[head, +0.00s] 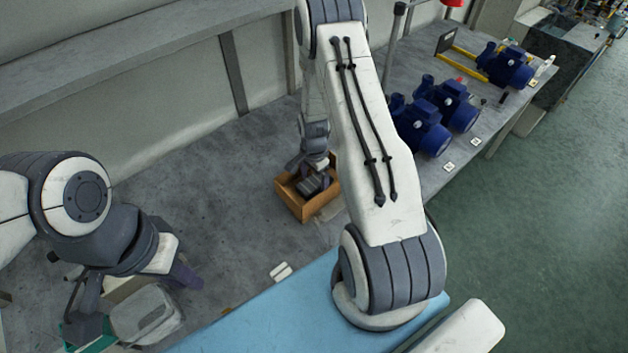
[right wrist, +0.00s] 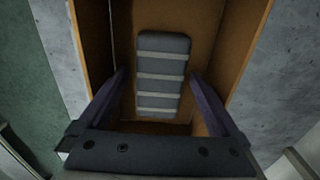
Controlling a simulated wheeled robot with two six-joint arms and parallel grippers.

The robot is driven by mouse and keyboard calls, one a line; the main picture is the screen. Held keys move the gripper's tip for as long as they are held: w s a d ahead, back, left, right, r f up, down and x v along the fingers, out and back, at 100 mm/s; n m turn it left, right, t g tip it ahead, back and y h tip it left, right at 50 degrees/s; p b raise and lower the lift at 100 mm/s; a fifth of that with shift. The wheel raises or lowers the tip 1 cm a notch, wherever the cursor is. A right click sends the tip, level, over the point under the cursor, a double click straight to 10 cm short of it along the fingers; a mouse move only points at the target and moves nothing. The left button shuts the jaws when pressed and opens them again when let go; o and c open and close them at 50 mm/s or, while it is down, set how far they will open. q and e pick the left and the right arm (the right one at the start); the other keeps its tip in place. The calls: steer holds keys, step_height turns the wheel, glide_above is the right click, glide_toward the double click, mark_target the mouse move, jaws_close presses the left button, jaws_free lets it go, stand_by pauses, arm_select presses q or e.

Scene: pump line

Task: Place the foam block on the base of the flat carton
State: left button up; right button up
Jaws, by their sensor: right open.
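The carton (head: 303,205) is a brown open box on the grey bench, partly hidden by my right arm; its brown wall (right wrist: 92,40) fills the sides of the right wrist view. The foam block (right wrist: 162,75), dark grey with several pale stripes, appears to lie flat inside on the carton's base. My right gripper (right wrist: 165,100) is open, its purple fingers spread either side of the block's near end with gaps showing. In the head view the right gripper (head: 314,182) reaches down into the carton. My left gripper (head: 130,295) is at the lower left; its finger opening is unclear.
A clear container (head: 146,314) and a green tray (head: 100,343) are by my left gripper. A light blue mat (head: 270,318) lies at the front, with small white pieces (head: 281,271) near it. Several blue pumps (head: 421,127) stand at the right. Bare bench lies left of the carton.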

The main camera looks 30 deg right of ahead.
mark_target(314, 182)
steer(key=shift+r, duration=0.25)
steer(key=shift+w+r, duration=0.1)
steer(key=shift+r, duration=0.15)
step_height(314, 182, up, 10)
steer(key=b, duration=0.3)
steer(key=s+a+r+n, duration=0.3)
steer(key=a+r+n, duration=0.45)
steer(key=a, duration=0.55)
steer(key=s+a+r+n, duration=0.4)
steer(key=s+a+n, duration=0.2)
steer(key=s+n, duration=0.2)
steer(key=s+a+r+n+y, duration=0.1)
steer(key=s+a+r+n, duration=0.2)
steer(key=s+a+n, duration=0.4)
steer(key=s+n, duration=0.1)
steer(key=s, duration=0.4)
steer(key=shift+a+r, duration=0.2)
steer(key=shift+r, duration=0.15)
